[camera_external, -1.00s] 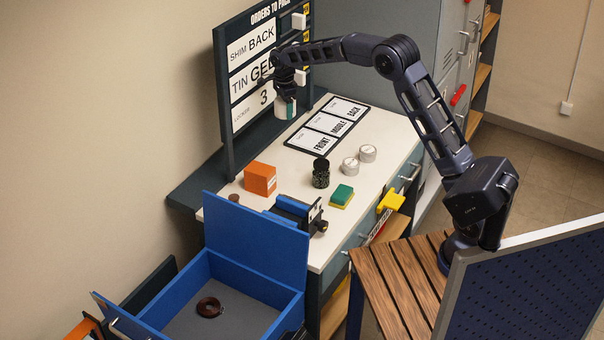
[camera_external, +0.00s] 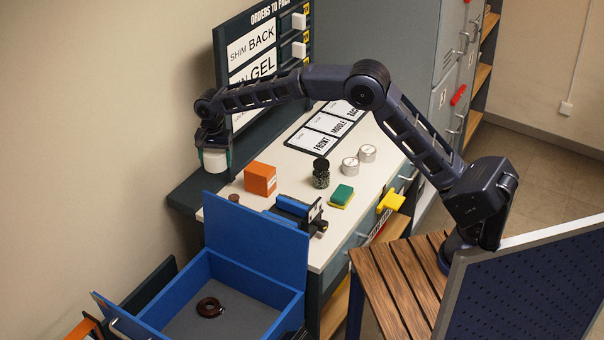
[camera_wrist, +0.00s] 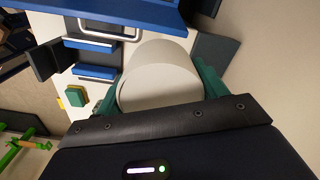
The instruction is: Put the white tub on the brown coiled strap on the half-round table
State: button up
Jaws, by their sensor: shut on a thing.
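My gripper (camera_external: 212,150) is shut on the white tub (camera_external: 215,161) and holds it in the air, near the wall at the left end of the board. In the wrist view the white tub (camera_wrist: 158,80) lies between the green fingers (camera_wrist: 160,90). The brown coiled strap (camera_external: 210,307) lies on the grey floor of an open blue box (camera_external: 262,290), well below and in front of the tub. No half-round table is clear to see.
The blue box has a raised blue panel (camera_external: 256,240) at its back. The counter (camera_external: 300,170) holds an orange box (camera_external: 260,179), a dark jar (camera_external: 320,173), a sponge (camera_external: 341,195), two round tins (camera_external: 358,160) and a blue clamp-like device (camera_external: 295,210). The order board (camera_external: 262,60) stands behind.

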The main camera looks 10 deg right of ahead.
aim_at(209, 305)
jog(key=s+a+n, duration=0.3)
jog(key=s+a, duration=0.2)
jog(key=s, duration=0.4)
jog(key=s+a+n, duration=0.3)
jog(key=s+a, duration=0.2)
jog(key=s, duration=0.5)
jog(key=f, duration=4.7)
jog(key=shift+w+a, duration=0.1)
jog(key=shift+w, duration=0.1)
jog(key=shift+f, duration=0.15)
jog(key=o, duration=1.2)
notch_tip(209, 305, up, 12)
jog(key=shift+r, duration=0.15)
